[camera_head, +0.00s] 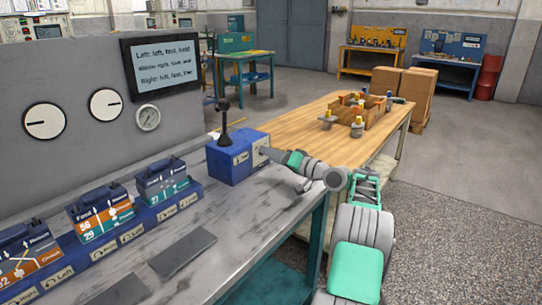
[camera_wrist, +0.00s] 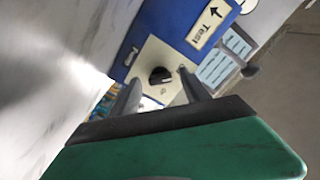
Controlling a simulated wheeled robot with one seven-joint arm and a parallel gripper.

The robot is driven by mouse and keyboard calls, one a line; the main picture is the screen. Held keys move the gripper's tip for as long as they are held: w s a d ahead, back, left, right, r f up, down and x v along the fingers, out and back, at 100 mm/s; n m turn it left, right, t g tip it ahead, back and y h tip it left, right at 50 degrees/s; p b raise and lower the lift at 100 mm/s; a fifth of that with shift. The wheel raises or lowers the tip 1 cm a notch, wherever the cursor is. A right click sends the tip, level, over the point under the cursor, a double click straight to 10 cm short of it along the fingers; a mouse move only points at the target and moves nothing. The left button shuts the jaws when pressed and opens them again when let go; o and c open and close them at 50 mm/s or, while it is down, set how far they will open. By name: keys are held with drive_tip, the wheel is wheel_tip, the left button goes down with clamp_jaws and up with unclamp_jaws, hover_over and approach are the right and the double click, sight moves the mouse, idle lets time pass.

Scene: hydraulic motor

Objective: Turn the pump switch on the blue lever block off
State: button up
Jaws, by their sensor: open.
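The blue lever block (camera_head: 228,163) stands on the grey marble-look bench, with a black ball-topped lever (camera_head: 224,118) upright on it. In the wrist view, its blue side (camera_wrist: 175,22) carries a pale plate (camera_wrist: 150,58) with a round black switch knob (camera_wrist: 160,76). A small label, seemingly "Pump" (camera_wrist: 131,56), is beside the knob. My gripper (camera_head: 266,152) reaches the block's right face from the right. In the wrist view, the open fingers (camera_wrist: 158,80) straddle the knob, with visible gaps; contact cannot be told. The knob is hidden in the head view.
A "Test" label (camera_wrist: 206,27) is on the block. Several colored modules (camera_head: 100,215) line a blue rail at left. Gauges (camera_head: 105,103) and a screen (camera_head: 161,66) are on the grey panel behind. A wooden table (camera_head: 285,128) with a parts tray (camera_head: 362,118) stands beyond.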

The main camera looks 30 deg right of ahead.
drive_tip(key=v, duration=0.7)
drive_tip(key=shift+s+d+p, duration=0.15)
drive_tip(key=shift+s+p, duration=0.2)
